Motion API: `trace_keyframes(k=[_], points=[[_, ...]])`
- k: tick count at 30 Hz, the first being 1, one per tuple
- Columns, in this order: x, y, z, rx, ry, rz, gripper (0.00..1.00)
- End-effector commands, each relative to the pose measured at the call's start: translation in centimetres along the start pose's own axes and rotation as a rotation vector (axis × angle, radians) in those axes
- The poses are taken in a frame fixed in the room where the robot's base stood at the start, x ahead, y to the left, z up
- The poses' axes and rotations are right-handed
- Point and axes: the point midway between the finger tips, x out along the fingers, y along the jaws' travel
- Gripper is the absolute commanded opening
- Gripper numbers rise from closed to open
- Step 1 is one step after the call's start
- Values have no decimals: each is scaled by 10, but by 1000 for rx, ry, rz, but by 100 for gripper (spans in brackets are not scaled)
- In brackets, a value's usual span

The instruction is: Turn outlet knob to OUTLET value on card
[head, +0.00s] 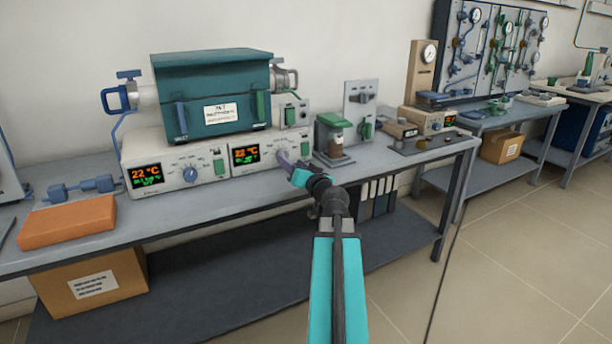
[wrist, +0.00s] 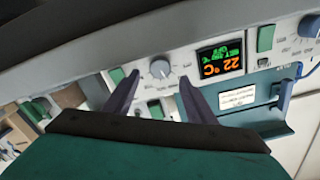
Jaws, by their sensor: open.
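A right-hand control box (head: 246,171) stands under the teal furnace, with an orange and green display (head: 245,155) reading 22 °C. Its grey knob (wrist: 160,68) shows in the wrist view, where the picture is upside down. My gripper (wrist: 158,80) is open, its two dark fingers spread to either side of that knob, apparently apart from it. The left control box has a blue knob (head: 190,174) and a 22 °C display. A white card (head: 223,114) on the furnace front has text too small to read fully.
Green switches (head: 219,163) sit beside the knobs. A green-topped device (head: 334,138) stands just right of the control box. An orange block (head: 68,221) lies at the bench's left.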

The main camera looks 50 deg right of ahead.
Motion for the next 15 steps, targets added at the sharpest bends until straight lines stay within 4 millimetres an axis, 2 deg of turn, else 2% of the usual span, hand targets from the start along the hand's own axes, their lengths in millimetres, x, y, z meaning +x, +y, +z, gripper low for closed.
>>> trace_keyframes(k=[9,15], points=[[-36,-1,0,0,1,1,51],[-36,1,2,-1,2,-4,51]])
